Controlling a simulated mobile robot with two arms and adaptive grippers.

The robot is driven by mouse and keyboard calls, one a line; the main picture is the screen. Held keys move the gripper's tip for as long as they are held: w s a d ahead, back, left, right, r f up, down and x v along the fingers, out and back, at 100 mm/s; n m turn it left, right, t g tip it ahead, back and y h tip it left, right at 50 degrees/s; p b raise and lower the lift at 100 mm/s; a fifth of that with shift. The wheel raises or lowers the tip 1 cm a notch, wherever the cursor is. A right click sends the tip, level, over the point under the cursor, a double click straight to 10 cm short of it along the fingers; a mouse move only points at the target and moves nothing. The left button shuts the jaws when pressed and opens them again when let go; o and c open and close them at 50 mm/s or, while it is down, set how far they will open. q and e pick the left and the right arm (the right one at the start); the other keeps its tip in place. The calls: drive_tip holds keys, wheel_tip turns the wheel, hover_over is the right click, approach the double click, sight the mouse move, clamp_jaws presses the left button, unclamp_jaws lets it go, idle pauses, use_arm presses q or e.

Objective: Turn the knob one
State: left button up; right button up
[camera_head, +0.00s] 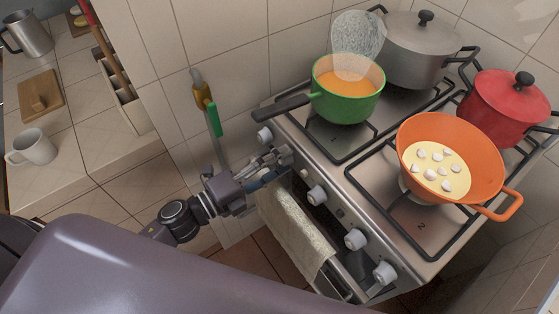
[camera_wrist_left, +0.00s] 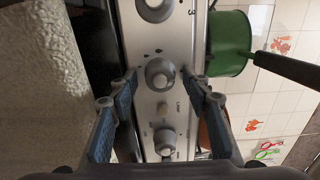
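A row of several pale round knobs runs along the stove's front panel. In the head view they include a far-left knob (camera_head: 264,136), a second knob (camera_head: 316,195), a third knob (camera_head: 355,239) and a knob at the near end (camera_head: 385,272). My left gripper (camera_head: 276,158) is at the panel's left part, near the first two knobs. In the left wrist view, my left gripper (camera_wrist_left: 157,82) is open, its blue-padded fingers on either side of a middle knob (camera_wrist_left: 160,74). Contact cannot be told. Which knob is number one is not legible. My right gripper is not in view.
On the stove (camera_head: 411,257) stand a green pot (camera_head: 348,107) with a long handle, an orange pan (camera_head: 470,140), a red pot (camera_head: 505,105) and a grey pot (camera_head: 415,55). A towel (camera_head: 292,225) hangs in front, below the knobs. Utensils hang on the left wall.

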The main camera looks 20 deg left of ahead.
use_arm(q)
drive_tip(key=v, duration=1.2)
idle(0.4)
